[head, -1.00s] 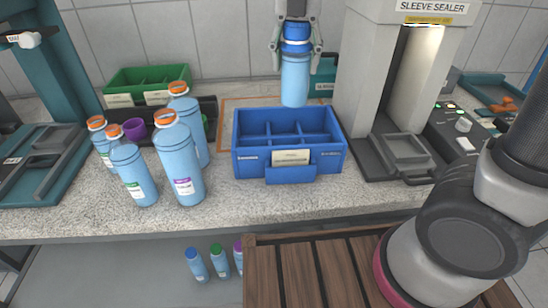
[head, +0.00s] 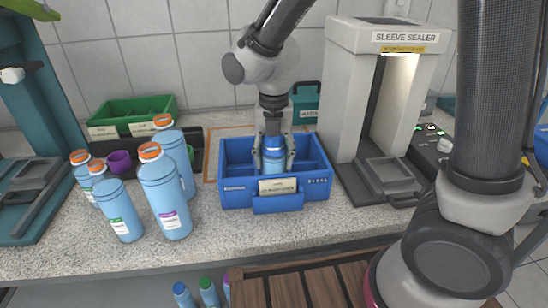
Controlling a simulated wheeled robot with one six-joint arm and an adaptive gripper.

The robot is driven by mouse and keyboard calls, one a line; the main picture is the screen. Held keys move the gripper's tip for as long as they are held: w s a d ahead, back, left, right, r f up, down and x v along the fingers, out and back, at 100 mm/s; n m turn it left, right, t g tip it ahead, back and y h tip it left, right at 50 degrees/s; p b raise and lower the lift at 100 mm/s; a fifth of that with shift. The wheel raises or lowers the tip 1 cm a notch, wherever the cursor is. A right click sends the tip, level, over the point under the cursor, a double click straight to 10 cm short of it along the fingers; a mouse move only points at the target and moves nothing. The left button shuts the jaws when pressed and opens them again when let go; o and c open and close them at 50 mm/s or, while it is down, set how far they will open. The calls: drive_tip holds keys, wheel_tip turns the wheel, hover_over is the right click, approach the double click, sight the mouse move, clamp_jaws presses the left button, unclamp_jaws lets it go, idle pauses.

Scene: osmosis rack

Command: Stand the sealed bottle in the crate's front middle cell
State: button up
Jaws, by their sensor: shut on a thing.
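The sealed bottle (head: 273,161), light blue with a blue cap, is upright inside the blue crate (head: 232,193), in the middle column of cells toward the front. Its lower part is hidden by the crate's front wall and label card, so I cannot tell whether it touches the floor. My gripper (head: 273,146) reaches down from above and is shut on the bottle near its cap. The crate's cells to the left and right look empty.
Several blue bottles with orange caps (head: 165,195) stand close left of the crate, with a purple cup (head: 120,162) behind. A green bin (head: 130,112) is at the back left. The sleeve sealer (head: 345,95) stands close right. Counter in front is clear.

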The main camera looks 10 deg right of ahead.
drive_tip(key=shift+f, duration=0.35)
drive_tip(key=shift+f, duration=0.1)
drive_tip(key=o, duration=1.3)
drive_tip(key=shift+c, duration=0.2)
